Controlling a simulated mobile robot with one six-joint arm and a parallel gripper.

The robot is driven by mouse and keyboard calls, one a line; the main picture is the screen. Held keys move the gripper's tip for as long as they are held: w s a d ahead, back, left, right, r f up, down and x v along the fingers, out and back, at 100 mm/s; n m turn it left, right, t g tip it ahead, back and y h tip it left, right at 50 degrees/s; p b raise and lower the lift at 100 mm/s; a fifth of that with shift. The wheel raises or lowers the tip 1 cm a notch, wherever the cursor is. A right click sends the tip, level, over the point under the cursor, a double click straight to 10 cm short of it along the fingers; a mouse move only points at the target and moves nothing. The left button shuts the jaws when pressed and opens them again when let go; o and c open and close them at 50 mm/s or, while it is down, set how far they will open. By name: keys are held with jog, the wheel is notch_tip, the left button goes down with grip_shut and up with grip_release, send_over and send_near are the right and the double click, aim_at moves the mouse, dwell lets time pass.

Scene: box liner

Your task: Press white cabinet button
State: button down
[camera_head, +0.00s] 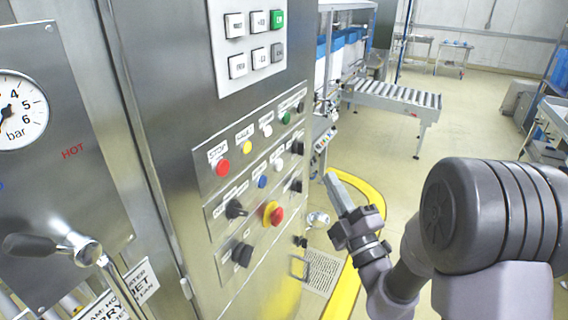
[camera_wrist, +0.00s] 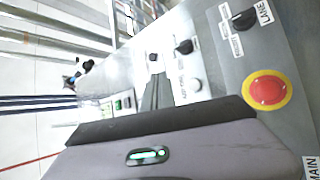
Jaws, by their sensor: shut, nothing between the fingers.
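The steel cabinet carries a sloping panel of round buttons and knobs. One white round button (camera_head: 267,130) is in its top row, and another white button (camera_head: 278,163) is in the row below. In the wrist view one white button (camera_wrist: 195,85) shows beside the fingers; I cannot tell which of the two it is. My gripper (camera_head: 335,188) is shut and empty, to the right of the panel in the head view, apart from the buttons. Its narrow fingers also show in the wrist view (camera_wrist: 154,88), pointing toward the panel.
Near the white buttons are a red button (camera_head: 222,167), a blue button (camera_head: 262,182), black knobs (camera_head: 235,209) and a red emergency stop with yellow ring (camera_head: 272,213). Square buttons (camera_head: 238,66) sit higher up. A roller conveyor (camera_head: 392,95) stands behind. Open floor lies to the right.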

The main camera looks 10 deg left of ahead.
jog(key=shift+a, duration=0.1)
jog(key=p, duration=0.3)
send_near(282, 153)
notch_tip(282, 153, up, 2)
jog(key=w, duration=0.2)
jog(key=shift+w+a, duration=0.3)
jog(key=shift+w, duration=0.1)
jog(key=shift+a+p, duration=0.1)
jog(key=shift+p, duration=0.2)
dwell(1.2)
jog(key=shift+w+a, duration=0.15)
jog(key=shift+a, duration=0.1)
jog(key=shift+w+a+p, duration=0.1)
jog(key=shift+a+p, duration=0.3)
jog(key=shift+p, duration=0.15)
dwell(0.4)
jog(key=shift+d, duration=0.1)
jog(key=shift+s+d, duration=0.25)
jog(key=shift+d, duration=0.4)
